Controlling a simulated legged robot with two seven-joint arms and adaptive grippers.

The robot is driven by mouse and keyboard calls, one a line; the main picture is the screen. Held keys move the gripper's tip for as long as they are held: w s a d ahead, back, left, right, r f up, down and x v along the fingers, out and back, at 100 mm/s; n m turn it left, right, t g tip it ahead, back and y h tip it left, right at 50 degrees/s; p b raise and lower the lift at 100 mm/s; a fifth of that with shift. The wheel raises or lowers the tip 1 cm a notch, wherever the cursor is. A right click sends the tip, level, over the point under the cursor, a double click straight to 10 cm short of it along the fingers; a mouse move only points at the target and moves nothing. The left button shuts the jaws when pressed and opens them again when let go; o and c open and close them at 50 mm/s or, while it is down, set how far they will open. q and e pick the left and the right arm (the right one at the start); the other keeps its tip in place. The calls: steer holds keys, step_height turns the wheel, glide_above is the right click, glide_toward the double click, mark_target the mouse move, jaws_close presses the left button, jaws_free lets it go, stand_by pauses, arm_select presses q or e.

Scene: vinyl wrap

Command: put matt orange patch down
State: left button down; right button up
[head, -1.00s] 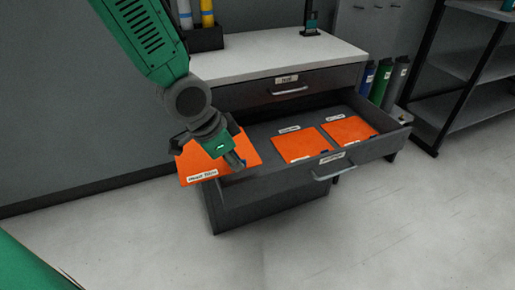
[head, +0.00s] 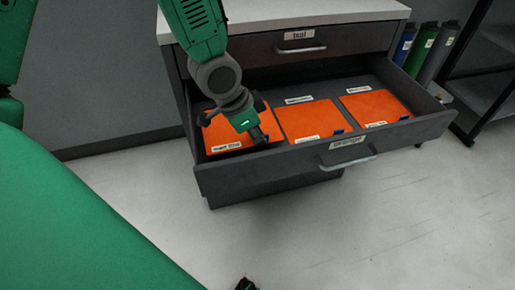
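The matt orange patch (head: 219,132) is a flat orange sheet with a white label at its front edge. It lies level at the left end of the open drawer, within the drawer's outline; whether it touches the bottom I cannot tell. My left gripper (head: 262,138) points down at the patch's front right part and appears shut on it, though the fingertips are partly hidden. The open drawer (head: 275,166) has a label and a handle on its front. A small dark part at the bottom edge may be my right gripper (head: 245,284); its fingers cannot be made out.
Two more orange patches, a middle one (head: 311,121) and a right one (head: 375,107), lie in the drawer with labels behind them. A shut drawer (head: 334,41) is above. Coloured rolls (head: 421,49) and a shelf stand at right. The floor in front is clear.

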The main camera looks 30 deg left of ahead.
mark_target(255, 144)
arm_select(q)
step_height(255, 144, down, 4)
steer(key=shift+a+f+b, duration=0.1)
steer(key=shift+f+b, duration=0.1)
steer(key=shift+b, duration=0.6)
steer(key=shift+r, duration=0.15)
steer(key=c, duration=1.7)
jaws_free()
steer(key=p+v, duration=0.4)
steer(key=v, duration=0.8)
steer(key=shift+p, duration=0.4)
